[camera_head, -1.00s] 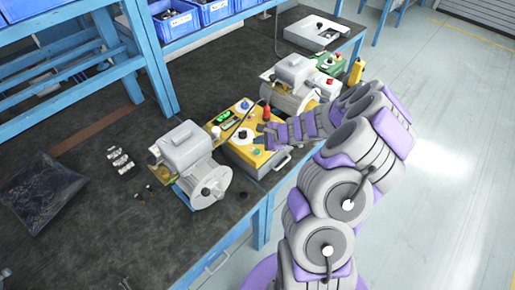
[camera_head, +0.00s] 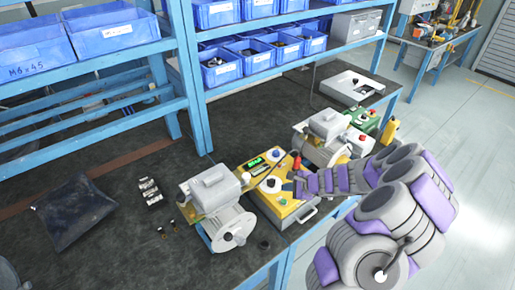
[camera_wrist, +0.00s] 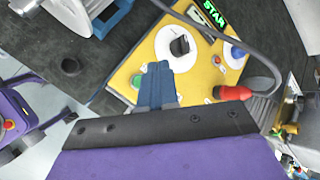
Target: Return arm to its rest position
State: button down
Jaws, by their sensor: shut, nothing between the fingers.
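My gripper (camera_head: 289,187) is at the end of my purple and grey arm, over the yellow control box on the bench. The control box (camera_head: 282,212) has a green lit display, a white round dial and a red knob. In the wrist view my gripper's blue fingers (camera_wrist: 156,84) are together with nothing between them. They point at the yellow panel (camera_wrist: 140,60), just below a white disc with a black knob (camera_wrist: 180,45). I cannot tell whether the fingertips touch the panel. A red-tipped part (camera_wrist: 232,92) on a grey cable lies to the right of the fingers.
Grey blower units (camera_head: 215,200) and (camera_head: 325,135) stand on either side of the control box. Blue shelving with bins (camera_head: 215,68) rises behind. A dark pouch (camera_head: 75,208) lies at left. Open floor (camera_head: 470,160) lies right of the bench.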

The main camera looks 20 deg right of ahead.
jog(key=s+a+r+n+g+y, duration=0.25)
jog(key=a+r+n, duration=0.45)
jog(key=a+r, duration=0.45)
jog(key=s+a+r+n+g+b, duration=0.1)
jog(key=s+a+r+n, duration=0.15)
jog(key=s+a, duration=0.3)
jog(key=s+a+r+n+g+b, duration=0.1)
jog(key=s+a+r+n+g, duration=0.1)
jog(key=s+a+n, duration=0.3)
jog(key=s+d+r+n+g+h, duration=0.1)
jog(key=s+d+n+g+h, duration=0.1)
jog(key=s, duration=1.1)
jog(key=s+d+r+n+g+h+b, duration=0.1)
jog(key=s+d+n+g+h, duration=0.1)
jog(key=s, duration=1.1)
jog(key=d+n+h, duration=0.1)
jog(key=n+h, duration=0.1)
jog(key=h, duration=0.1)
jog(key=shift+d+r, duration=0.15)
jog(key=shift+r, duration=0.05)
jog(key=shift+w, duration=0.1)
